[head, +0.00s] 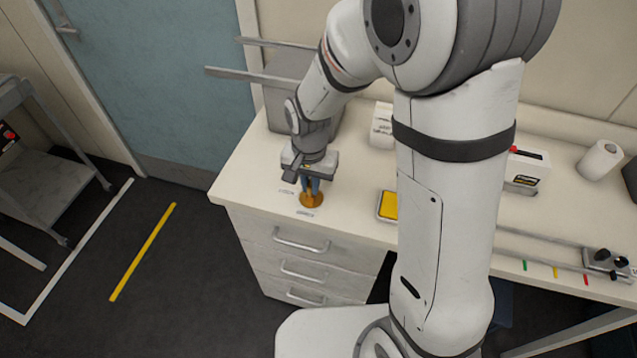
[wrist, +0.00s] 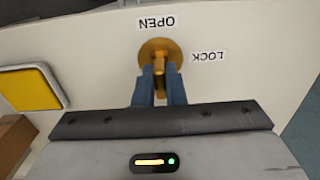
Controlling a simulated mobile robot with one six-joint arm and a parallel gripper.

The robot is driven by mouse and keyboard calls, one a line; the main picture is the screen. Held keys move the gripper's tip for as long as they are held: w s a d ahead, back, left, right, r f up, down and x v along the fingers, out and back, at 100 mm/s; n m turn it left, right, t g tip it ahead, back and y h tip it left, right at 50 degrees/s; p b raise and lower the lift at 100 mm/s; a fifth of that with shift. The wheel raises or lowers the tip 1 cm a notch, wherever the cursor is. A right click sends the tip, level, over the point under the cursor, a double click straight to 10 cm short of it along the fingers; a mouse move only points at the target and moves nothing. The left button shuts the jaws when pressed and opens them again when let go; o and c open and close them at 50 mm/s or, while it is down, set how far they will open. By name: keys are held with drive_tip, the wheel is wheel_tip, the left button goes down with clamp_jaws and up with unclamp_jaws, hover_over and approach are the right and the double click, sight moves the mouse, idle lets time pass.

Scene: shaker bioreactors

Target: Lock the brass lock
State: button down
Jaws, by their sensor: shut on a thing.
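The brass lock (wrist: 150,49) is a round golden disc on the counter top, with a narrow upright handle (wrist: 160,68) on it. In the head view the lock (head: 312,200) is near the counter's front left. My gripper (wrist: 160,92) is shut on the handle, one blue finger on each side. In the head view my gripper (head: 312,184) points down at the lock. An OPEN label (wrist: 157,22) is above the disc in the wrist view and a LOCK label (wrist: 209,56) is to its right. The handle looks lined up with the OPEN label; the fingers hide part of it.
A yellow-topped pad (head: 389,206) lies on the counter to the right of the lock. A grey box (head: 288,68) and a white box (head: 382,126) stand behind. A paper roll (head: 600,160) is at the far right. The counter around the lock is clear.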

drive_tip(key=shift+s+f, duration=0.15)
drive_tip(key=shift+f, duration=0.15)
drive_tip(key=shift+d+n, duration=0.1)
drive_tip(key=shift+n, duration=0.2)
drive_tip(key=n, duration=0.4)
drive_tip(key=shift+f+b, duration=0.1)
drive_tip(key=shift+b, duration=0.3)
drive_tip(key=n, duration=0.4)
drive_tip(key=shift+d, duration=0.1)
drive_tip(key=shift+n, duration=0.5)
